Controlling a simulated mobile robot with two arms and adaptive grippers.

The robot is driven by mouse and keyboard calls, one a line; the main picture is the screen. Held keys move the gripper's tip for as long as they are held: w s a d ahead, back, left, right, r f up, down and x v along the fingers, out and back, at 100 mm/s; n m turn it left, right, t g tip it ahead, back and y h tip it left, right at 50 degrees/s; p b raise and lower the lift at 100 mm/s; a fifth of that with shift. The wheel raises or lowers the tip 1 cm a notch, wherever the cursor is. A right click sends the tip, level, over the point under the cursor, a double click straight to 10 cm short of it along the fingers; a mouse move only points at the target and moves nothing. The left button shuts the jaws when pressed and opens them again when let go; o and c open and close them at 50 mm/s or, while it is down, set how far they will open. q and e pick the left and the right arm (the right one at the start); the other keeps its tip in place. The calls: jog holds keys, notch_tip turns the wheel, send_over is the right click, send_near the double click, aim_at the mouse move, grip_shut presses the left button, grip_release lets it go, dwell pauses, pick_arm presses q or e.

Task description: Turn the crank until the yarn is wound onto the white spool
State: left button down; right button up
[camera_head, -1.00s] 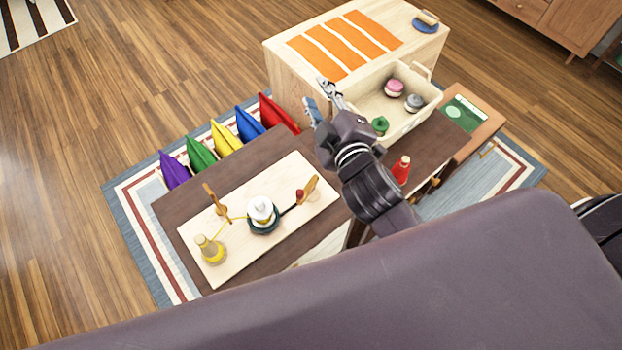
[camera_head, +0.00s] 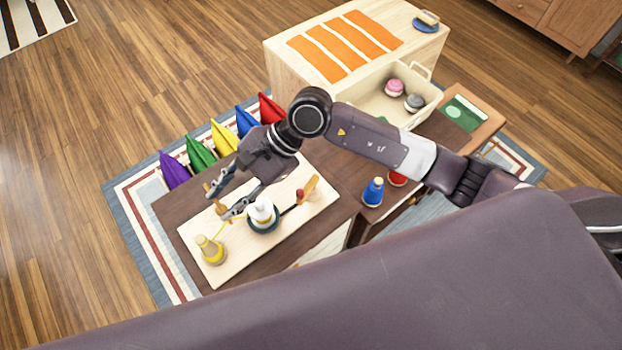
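The white spool (camera_head: 263,211) stands upright on a dark green round base (camera_head: 262,228) on a pale board (camera_head: 215,276). A dark crank arm runs from the base to a red knob (camera_head: 299,194), beside a wooden post (camera_head: 310,187). A yellow yarn cone (camera_head: 210,251) stands at the board's near left. Yellow yarn (camera_head: 219,231) runs from it toward a wooden guide post, partly hidden by my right gripper (camera_head: 217,206). That gripper is open and empty above the board's left part, left of the white spool and away from the red knob. My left gripper is not in view.
A blue cone (camera_head: 373,192) and a partly hidden red one (camera_head: 397,179) stand at the brown table's right. My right arm crosses above the table.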

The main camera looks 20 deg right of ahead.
jog(key=w+d+f+n+h, duration=0.25)
jog(key=d+f+h, duration=0.25)
jog(key=d, duration=0.6)
jog(key=h, duration=0.4)
send_over(311, 182)
jog(key=shift+s+a+f+t, duration=0.1)
jog(key=shift+a+f+t, duration=0.2)
jog(key=shift+f, duration=0.3)
jog(key=shift+d+f, duration=0.15)
jog(key=shift+d, duration=0.2)
notch_tip(311, 182, down, 8)
jog(key=shift+r+p, duration=0.25)
jog(key=shift+p, duration=0.8)
grip_shut()
